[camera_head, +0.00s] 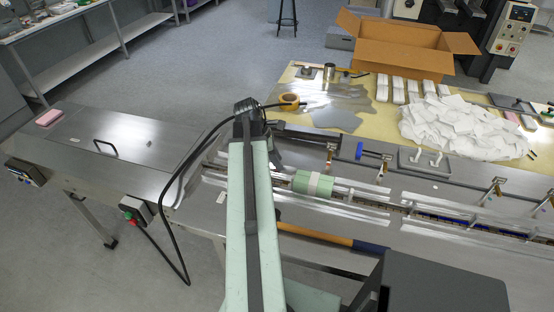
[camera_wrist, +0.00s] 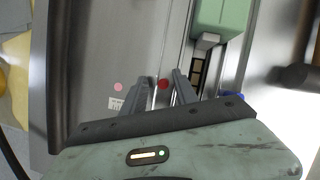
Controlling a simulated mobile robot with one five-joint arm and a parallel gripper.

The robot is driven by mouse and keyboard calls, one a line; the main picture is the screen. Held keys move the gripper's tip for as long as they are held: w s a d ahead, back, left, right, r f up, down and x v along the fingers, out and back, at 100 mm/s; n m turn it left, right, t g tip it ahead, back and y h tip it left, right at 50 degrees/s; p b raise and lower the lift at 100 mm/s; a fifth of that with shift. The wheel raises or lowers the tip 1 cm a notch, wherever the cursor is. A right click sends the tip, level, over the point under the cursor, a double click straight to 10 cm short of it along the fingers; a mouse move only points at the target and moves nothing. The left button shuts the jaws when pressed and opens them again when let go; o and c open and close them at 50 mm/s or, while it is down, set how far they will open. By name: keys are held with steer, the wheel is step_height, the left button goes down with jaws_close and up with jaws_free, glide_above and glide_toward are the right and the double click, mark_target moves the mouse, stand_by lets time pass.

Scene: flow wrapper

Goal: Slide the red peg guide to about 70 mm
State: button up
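The red peg (camera_wrist: 163,84) shows as a small round red top in the wrist view, between the two fingertips of my gripper (camera_wrist: 160,78). The fingers are apart, with a visible gap on each side of the peg; I cannot tell how deep they reach around it. A small white label with dark marks (camera_wrist: 116,103) lies left of the fingers, below a pink dot (camera_wrist: 118,86). I cannot read any scale value. In the head view my arm hides the red peg and the fingers.
A green block with a pale band (camera_head: 313,184) sits on the conveyor right of my arm; its end also shows in the wrist view (camera_wrist: 222,18). The left steel table (camera_head: 130,150) is mostly clear.

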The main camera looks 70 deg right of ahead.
steer(key=p+v, duration=0.7)
steer(key=v, duration=0.1)
steer(key=shift+s, duration=0.1)
